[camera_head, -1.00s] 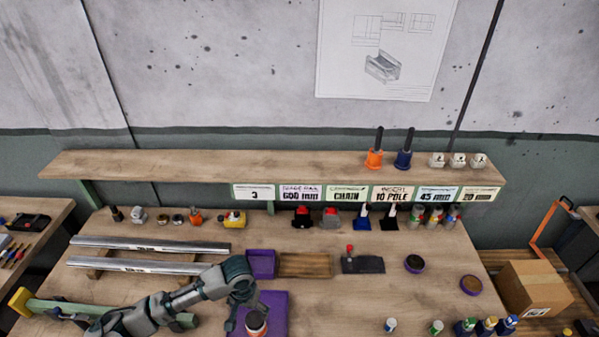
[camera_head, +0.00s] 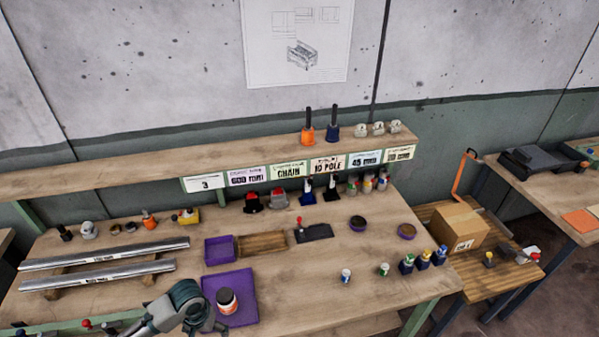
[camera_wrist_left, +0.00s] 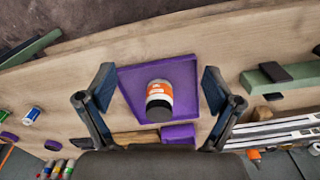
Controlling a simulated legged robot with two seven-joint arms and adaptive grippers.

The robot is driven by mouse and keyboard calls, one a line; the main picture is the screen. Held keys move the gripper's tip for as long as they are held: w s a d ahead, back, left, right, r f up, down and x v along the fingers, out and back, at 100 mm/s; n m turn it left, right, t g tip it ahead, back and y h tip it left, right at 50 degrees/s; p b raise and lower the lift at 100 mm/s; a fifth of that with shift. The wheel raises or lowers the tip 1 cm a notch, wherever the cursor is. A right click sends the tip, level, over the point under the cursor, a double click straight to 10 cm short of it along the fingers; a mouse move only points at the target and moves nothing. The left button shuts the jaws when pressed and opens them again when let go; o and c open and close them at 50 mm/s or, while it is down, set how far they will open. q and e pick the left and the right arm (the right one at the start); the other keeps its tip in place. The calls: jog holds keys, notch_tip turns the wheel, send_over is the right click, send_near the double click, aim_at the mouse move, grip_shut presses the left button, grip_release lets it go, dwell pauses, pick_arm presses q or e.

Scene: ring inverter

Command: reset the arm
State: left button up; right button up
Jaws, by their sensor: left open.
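My left arm comes in at the bottom left of the head view, with its gripper (camera_head: 208,322) low and beside a white jar with an orange label and a dark end (camera_head: 227,300). The jar stands on a purple tray (camera_head: 244,312). In the left wrist view my open gripper (camera_wrist_left: 158,77) has its two fingers wide apart. The jar (camera_wrist_left: 159,98) shows between them, on the purple tray (camera_wrist_left: 187,72), with nothing held. My right gripper is not in view.
Two metal rails (camera_head: 100,253) lie left on the bench. A small purple bin (camera_head: 219,250) and a wooden tray (camera_head: 262,244) sit behind the jar. Small bottles (camera_head: 424,259) stand near the right edge. A cardboard box (camera_head: 457,226) is on a lower table. The bench's right front is mostly clear.

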pick_arm(q)
jog(key=s+d+f+m+t+h, duration=0.3)
jog(key=s+d+f, duration=0.45)
jog(key=d, duration=0.35)
jog(key=s+a+f+n+y, duration=0.1)
jog(key=s+a+f+y, duration=0.15)
jog(key=s+a, duration=0.55)
notch_tip(320, 180, down, 24)
jog(key=s+d, duration=0.2)
jog(key=s+a+f+g, duration=0.1)
jog(key=s+f, duration=0.8)
jog(key=s+a+f+g+b, duration=0.1)
jog(key=s+a+f, duration=0.1)
jog(key=s+f, duration=0.7)
jog(key=shift+a+f+y, duration=0.3)
jog(key=shift+y, duration=0.05)
